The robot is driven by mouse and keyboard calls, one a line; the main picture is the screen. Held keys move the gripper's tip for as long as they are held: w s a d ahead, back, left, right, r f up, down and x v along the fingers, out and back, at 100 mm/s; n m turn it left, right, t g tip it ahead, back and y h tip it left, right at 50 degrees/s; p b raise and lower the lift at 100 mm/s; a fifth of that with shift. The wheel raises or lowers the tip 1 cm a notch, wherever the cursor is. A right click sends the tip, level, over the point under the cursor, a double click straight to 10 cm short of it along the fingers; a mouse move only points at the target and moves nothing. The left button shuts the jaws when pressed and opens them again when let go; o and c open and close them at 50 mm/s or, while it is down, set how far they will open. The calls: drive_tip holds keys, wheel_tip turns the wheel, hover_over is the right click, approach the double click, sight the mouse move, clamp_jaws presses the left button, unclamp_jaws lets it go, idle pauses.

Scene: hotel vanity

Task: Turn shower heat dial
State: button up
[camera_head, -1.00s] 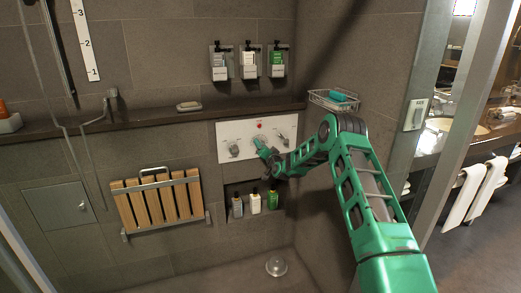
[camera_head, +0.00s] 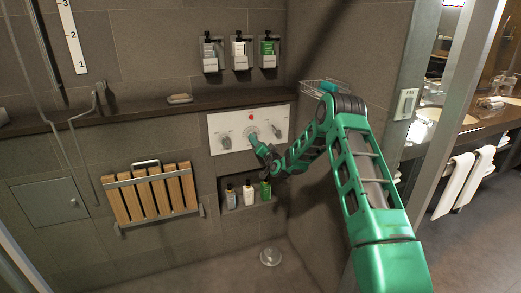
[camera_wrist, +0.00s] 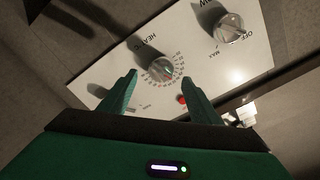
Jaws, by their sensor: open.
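The white shower panel (camera_head: 220,123) is on the tiled wall and carries several controls. The heat dial (camera_wrist: 160,67), a round grey knob marked HEAT with a printed scale around it, shows upside down in the wrist view. In the head view, it is the middle knob, partly hidden by my gripper (camera_head: 259,148). In the wrist view, my gripper (camera_wrist: 159,79) is open, its two green fingers on either side of the dial's lower part. I cannot tell whether they touch it.
Another knob (camera_wrist: 231,28) marked OFF and MAX and a red button (camera_wrist: 182,99) are close by on the panel. A dark ledge (camera_head: 130,112) runs above it. A niche with several bottles (camera_head: 248,193) is below, and a wire basket (camera_head: 314,87) is at upper right.

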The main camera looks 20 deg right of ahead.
drive_tip(key=shift+s, duration=2.5)
